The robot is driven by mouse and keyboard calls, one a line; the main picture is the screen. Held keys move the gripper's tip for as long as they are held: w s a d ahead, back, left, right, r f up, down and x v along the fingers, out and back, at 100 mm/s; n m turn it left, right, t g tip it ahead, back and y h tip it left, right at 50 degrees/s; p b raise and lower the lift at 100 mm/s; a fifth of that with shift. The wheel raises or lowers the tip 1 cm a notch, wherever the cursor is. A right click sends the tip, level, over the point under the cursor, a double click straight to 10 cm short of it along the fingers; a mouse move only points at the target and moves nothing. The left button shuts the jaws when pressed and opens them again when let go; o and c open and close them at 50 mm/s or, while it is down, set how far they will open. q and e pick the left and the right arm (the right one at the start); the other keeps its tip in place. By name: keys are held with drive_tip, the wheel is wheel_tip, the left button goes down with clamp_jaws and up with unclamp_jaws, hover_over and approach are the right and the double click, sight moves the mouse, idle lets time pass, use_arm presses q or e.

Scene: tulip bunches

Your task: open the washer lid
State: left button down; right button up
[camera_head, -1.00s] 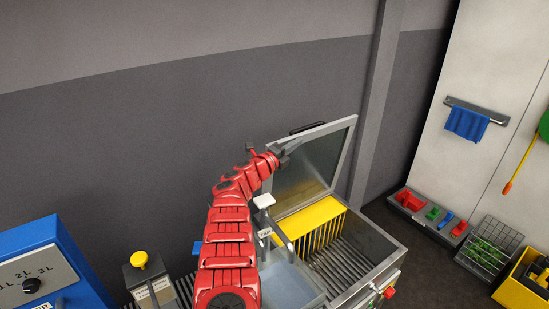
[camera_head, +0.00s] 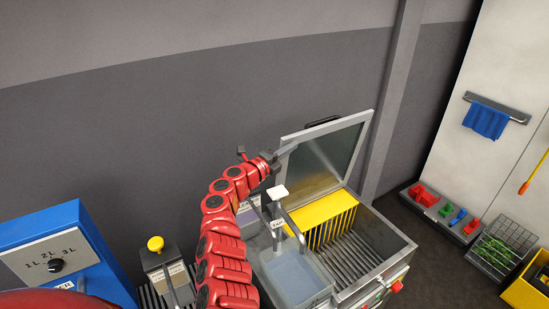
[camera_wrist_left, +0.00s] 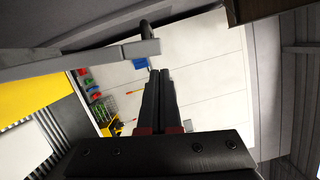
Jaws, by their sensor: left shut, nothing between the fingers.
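The washer lid (camera_head: 330,155) stands raised, tilted up at the back of the steel washer (camera_head: 392,262), with its inside showing. A dark handle (camera_head: 323,121) sits on its top edge. My left gripper (camera_head: 288,149) is by the lid's upper left edge, shut and empty; whether it touches the lid cannot be told. In the left wrist view the shut fingers (camera_wrist_left: 160,78) point past the grey lid edge (camera_wrist_left: 85,62) and the dark handle (camera_wrist_left: 147,30). My right gripper is not in view.
In the washer are a yellow flap (camera_head: 325,213) and slatted racks. A tap (camera_head: 279,193) stands close to my left arm, over a basin (camera_head: 292,280). A blue dispenser (camera_head: 75,250) is at left. Bins and a grid crate (camera_head: 503,247) are on the floor at right.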

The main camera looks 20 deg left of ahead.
use_arm(q)
drive_tip(key=v, duration=0.7)
drive_tip(key=shift+s+d+f, duration=0.2)
drive_tip(key=shift+s, duration=0.2)
